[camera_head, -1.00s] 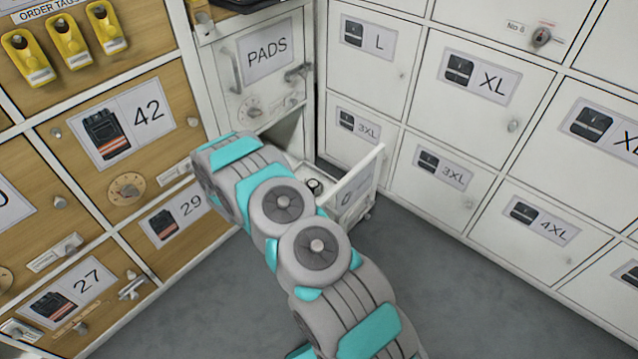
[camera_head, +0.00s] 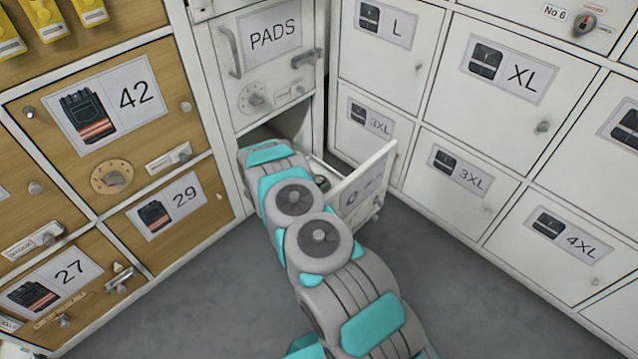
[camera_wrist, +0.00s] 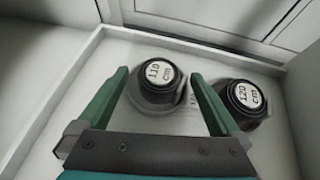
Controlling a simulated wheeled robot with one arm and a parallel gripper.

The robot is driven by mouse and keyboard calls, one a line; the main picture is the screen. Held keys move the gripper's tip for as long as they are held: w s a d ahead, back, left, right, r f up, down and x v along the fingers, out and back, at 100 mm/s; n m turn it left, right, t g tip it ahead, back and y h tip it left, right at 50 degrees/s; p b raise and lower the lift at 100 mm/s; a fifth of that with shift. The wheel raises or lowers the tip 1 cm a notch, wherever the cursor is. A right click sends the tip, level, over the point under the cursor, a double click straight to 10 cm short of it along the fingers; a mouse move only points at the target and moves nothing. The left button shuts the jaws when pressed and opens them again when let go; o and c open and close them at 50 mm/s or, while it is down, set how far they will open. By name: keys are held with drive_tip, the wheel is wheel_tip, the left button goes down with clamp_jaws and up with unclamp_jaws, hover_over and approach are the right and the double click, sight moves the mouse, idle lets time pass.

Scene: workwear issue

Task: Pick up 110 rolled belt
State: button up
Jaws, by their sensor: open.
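The 110 rolled belt (camera_wrist: 156,88) is a dark coil with a round white "110 cm" label on top. In the wrist view it lies in a white drawer (camera_wrist: 60,97), near the drawer's far wall. My gripper (camera_wrist: 158,82) is open, its two green fingers pointing into the drawer, with the 110 belt between and just beyond the fingertips. I cannot tell their height over the belt. A similar 120 cm belt (camera_wrist: 246,100) lies to the right, outside the right finger. In the head view my arm covers much of the open drawer (camera_head: 362,187), and my gripper is hidden.
White locker doors marked L, XL (camera_head: 510,72), 3XL and 4XL stand to the right. A "PADS" door (camera_head: 272,45) is above the open drawer. Wooden compartments marked 42 (camera_head: 115,105), 29 and 27 stand to the left. The grey floor (camera_head: 210,290) in front is clear.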

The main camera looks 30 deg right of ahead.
drive_tip(key=shift+w+d+f, duration=0.25)
drive_tip(key=shift+d, duration=0.15)
drive_tip(key=shift+c, duration=0.4)
drive_tip(key=c, duration=1.2)
